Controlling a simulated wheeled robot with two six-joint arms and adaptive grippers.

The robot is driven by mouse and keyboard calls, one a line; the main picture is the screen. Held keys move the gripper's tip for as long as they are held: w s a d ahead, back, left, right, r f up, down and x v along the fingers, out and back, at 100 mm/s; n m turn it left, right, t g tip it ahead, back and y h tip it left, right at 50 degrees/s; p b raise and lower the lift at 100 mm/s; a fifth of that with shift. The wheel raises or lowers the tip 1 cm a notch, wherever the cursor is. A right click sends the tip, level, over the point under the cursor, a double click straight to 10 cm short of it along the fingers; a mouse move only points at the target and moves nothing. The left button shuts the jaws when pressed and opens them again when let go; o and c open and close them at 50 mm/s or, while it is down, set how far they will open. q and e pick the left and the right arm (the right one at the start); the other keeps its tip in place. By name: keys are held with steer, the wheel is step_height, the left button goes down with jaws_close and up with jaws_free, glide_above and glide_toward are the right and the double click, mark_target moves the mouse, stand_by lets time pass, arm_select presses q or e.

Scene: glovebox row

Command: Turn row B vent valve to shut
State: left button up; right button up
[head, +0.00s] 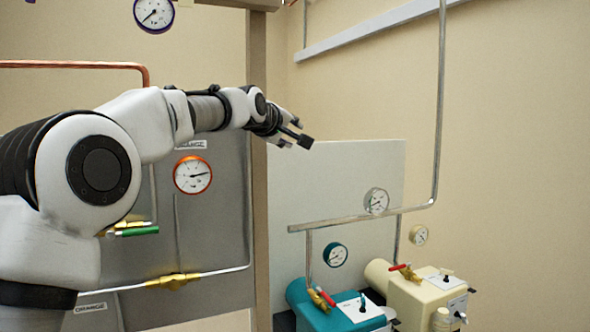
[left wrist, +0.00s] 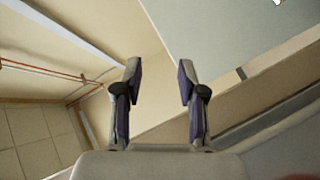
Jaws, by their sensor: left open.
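Several valves show in the head view, and no readable label marks one as row B vent. A green-handled brass valve (head: 137,231) is on the grey panel, partly behind my left arm. A red-handled valve (head: 322,297) is by the teal unit (head: 345,318), another red-handled valve (head: 405,270) by the cream unit (head: 415,300). My left gripper (head: 297,140) is raised in front of the post and pale panel, well above these valves, touching none. In the left wrist view the left gripper (left wrist: 159,72) is open with nothing between its fingers. My right gripper is out of view.
The grey panel (head: 215,230) carries an orange-rimmed gauge (head: 193,175) and a brass fitting (head: 172,280). A brown post (head: 258,210) stands beside the pale panel (head: 300,185). A metal pipe (head: 438,110) drops at the right. The right wall area is clear.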

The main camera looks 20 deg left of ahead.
arm_select(q)
step_height(320, 180, down, 8)
steer(key=w+g, duration=0.1)
steer(key=w, duration=0.1)
steer(key=shift+d+f+m, duration=0.2)
steer(key=shift+d+m, duration=0.15)
steer(key=shift+m, duration=0.05)
